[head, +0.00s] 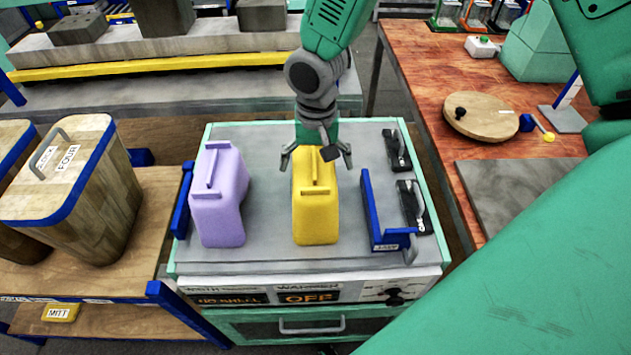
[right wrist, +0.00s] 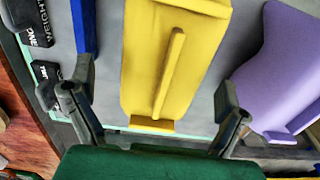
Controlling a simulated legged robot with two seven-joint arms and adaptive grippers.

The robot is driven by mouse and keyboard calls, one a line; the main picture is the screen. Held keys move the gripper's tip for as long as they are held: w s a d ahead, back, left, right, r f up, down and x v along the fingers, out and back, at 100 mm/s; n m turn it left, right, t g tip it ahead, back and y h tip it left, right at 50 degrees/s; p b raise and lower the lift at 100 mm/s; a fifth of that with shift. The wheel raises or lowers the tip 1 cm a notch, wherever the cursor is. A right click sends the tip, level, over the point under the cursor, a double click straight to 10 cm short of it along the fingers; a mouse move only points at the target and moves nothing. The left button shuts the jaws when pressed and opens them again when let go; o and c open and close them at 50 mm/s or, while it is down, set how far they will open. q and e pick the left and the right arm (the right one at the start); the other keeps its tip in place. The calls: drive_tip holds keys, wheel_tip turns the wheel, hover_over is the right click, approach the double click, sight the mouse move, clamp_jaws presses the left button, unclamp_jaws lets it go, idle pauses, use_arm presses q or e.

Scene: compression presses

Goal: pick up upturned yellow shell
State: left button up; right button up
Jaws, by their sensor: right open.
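The yellow shell (head: 316,212) stands in the middle of the grey warmer top, with a narrow raised ridge along its upper face. My right gripper (head: 318,162) is open above its far end, with one finger on each side. In the right wrist view the yellow shell (right wrist: 172,62) lies between and beyond the open fingers (right wrist: 160,118), and I see no contact. A similar purple shell (head: 219,200) stands to the left of the yellow one; it also shows at the right of the right wrist view (right wrist: 275,75). My left gripper is not in view.
A blue bracket (head: 378,222) stands close on the right of the yellow shell. Black weights (head: 412,207) lie along the warmer's right edge. Wooden bins (head: 85,200) stand left. A wooden table (head: 430,75) with a round board (head: 480,116) is at right.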

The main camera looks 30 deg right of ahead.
drive_tip(key=shift+s+a+r, duration=0.1)
drive_tip(key=shift+a+r, duration=0.05)
drive_tip(key=shift+a, duration=0.4)
drive_tip(key=c, duration=1.8)
drive_tip(key=shift+s+d, duration=0.1)
drive_tip(key=shift+d, duration=0.1)
